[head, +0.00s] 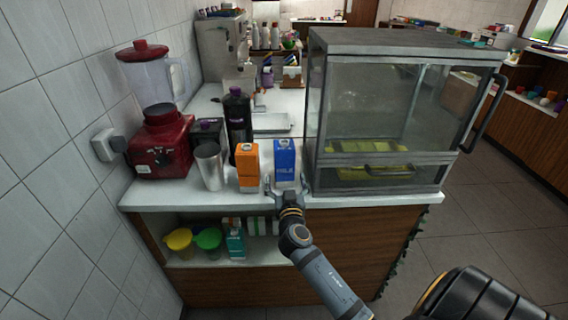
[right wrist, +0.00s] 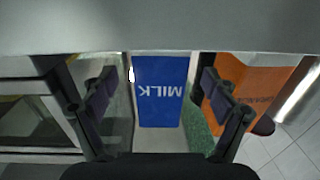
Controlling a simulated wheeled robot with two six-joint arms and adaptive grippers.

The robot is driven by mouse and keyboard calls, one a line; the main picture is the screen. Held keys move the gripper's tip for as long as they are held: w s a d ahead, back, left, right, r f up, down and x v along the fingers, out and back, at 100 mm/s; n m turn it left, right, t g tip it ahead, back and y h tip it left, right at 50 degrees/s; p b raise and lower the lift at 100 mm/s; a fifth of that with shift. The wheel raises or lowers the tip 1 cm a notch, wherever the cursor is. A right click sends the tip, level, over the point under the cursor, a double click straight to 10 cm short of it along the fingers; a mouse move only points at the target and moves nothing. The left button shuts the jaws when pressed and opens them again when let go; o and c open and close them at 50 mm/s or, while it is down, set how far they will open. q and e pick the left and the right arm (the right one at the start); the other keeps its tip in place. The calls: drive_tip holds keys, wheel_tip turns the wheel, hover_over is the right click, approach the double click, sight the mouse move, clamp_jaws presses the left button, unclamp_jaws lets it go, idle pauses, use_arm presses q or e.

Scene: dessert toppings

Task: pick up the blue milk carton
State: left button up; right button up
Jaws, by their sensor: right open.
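The blue milk carton (head: 285,160) stands upright on the white counter, between an orange carton (head: 247,166) and the glass display case. My right gripper (head: 286,190) is at the counter's front edge, just in front of the blue carton's lower part. In the right wrist view, the blue carton (right wrist: 160,92) appears upside down, with "MILK" on its face, between the two open fingers of the gripper (right wrist: 158,105). Gaps show on both sides of the carton, so the fingers are not closed on it. My left gripper is not seen.
The glass display case (head: 372,110) stands close on the carton's right. A metal cup (head: 210,166), a dark bottle (head: 238,122) and a red blender (head: 160,140) stand to the left. A shelf below holds yellow and green lidded containers (head: 208,239).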

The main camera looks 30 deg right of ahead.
sight(284, 169)
drive_tip(key=p+x, duration=0.1)
drive_tip(key=x, duration=0.3)
drive_tip(key=shift+w+r, duration=0.1)
drive_tip(key=shift+w, duration=0.1)
drive_tip(key=shift+w+d, duration=0.25)
drive_tip(key=shift+w, duration=0.1)
drive_tip(key=shift+s, duration=0.1)
drive_tip(key=shift+c, duration=0.6)
drive_tip(key=c, duration=1.4)
